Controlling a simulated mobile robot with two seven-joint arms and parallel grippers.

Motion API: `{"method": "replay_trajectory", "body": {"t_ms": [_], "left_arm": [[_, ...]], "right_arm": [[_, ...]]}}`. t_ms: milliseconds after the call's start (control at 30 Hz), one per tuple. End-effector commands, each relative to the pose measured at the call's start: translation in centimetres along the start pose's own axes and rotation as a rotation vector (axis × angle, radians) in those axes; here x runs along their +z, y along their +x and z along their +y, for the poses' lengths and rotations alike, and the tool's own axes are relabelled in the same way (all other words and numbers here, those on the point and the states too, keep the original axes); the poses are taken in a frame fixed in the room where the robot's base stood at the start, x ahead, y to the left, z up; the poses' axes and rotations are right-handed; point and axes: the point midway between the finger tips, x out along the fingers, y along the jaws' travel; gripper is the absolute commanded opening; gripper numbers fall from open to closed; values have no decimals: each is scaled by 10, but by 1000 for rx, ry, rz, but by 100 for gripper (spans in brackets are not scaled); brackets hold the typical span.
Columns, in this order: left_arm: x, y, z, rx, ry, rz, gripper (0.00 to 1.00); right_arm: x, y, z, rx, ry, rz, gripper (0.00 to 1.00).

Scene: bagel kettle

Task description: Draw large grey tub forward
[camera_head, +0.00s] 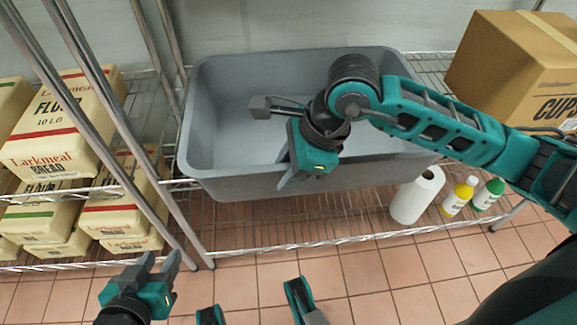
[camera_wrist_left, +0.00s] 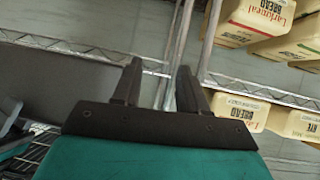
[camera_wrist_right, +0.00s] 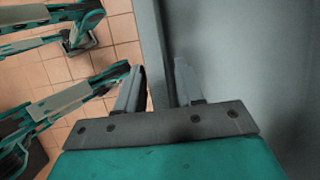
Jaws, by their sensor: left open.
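The large grey tub (camera_head: 232,177) sits empty on a wire shelf in the head view. My right arm reaches over it from the right, covering part of its inside and front rim. My right gripper (camera_head: 285,160) is at the tub's front wall. In the right wrist view, the tub's rim (camera_wrist_right: 152,40) runs between the fingers of my right gripper (camera_wrist_right: 160,88), one finger on each side; whether they press on it is unclear. My left gripper (camera_head: 157,263) is open and empty, low in front of the shelf, apart from the tub. Its spread fingers show in the left wrist view (camera_wrist_left: 158,85).
Flour and bread bags (camera_head: 50,130) fill the rack at left, behind metal posts (camera_head: 120,120). A cardboard box (camera_head: 515,65) stands right of the tub. A paper roll (camera_head: 417,195), a yellow bottle (camera_head: 459,196) and a green bottle (camera_head: 488,194) are below it. Tiled floor (camera_head: 380,270) lies in front.

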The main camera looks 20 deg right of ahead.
Motion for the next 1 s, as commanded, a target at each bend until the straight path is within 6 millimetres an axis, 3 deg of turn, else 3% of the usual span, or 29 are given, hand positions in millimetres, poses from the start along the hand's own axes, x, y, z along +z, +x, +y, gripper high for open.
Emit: {"method": "replay_trajectory", "body": {"t_ms": [133, 467, 733, 1000], "left_arm": [[0, 0, 0, 0, 0, 1, 43], [-2, -1, 0, -1, 0, 1, 43], [-14, -9, -2, -9, -2, 11, 43], [-8, -14, -6, -24, -3, -5, 43]], "right_arm": [[0, 0, 0, 0, 0, 0, 52], [0, -6, -1, -2, -1, 1, 52], [1, -58, -2, -6, -1, 2, 52], [0, -110, -1, -4, -1, 2, 52]]}}
